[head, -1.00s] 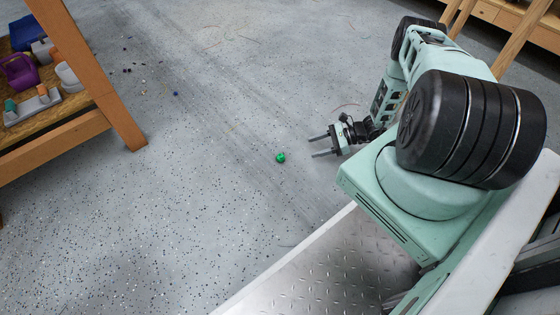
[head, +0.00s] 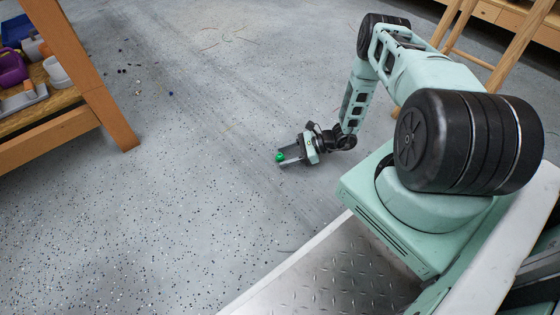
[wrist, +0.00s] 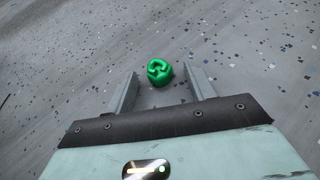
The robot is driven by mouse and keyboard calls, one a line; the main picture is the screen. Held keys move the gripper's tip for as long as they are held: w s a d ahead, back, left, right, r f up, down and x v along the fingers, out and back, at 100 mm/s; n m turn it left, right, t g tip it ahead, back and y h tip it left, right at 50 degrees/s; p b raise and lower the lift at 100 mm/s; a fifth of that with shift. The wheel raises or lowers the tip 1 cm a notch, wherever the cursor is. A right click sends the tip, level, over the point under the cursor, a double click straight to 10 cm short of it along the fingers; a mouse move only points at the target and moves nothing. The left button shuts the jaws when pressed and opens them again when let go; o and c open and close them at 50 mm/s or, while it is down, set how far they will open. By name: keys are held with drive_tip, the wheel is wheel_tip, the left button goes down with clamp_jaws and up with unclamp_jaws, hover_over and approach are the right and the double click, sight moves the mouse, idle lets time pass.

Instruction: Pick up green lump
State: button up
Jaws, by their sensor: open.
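The green lump (head: 280,157) is small and shiny and lies on the grey speckled floor. In the head view my gripper (head: 282,160) is low over the floor, with the lump at the ends of its fingers. The wrist view shows the lump (wrist: 160,72) between the two fingers near their tips, with a gap to each finger. My gripper (wrist: 160,82) is open and holds nothing.
A wooden shelf unit (head: 85,75) with a purple container (head: 12,67) and other items stands at the upper left. Small dark bits (head: 122,70) lie on the floor beyond. A wooden frame (head: 515,55) is at the upper right. The floor around the lump is clear.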

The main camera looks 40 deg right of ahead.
drive_tip(key=c, duration=1)
drive_tip(key=shift+c, duration=0.2)
drive_tip(key=shift+r, duration=0.1)
wheel_tip(320, 180, up, 10)
drive_tip(key=p, duration=0.7)
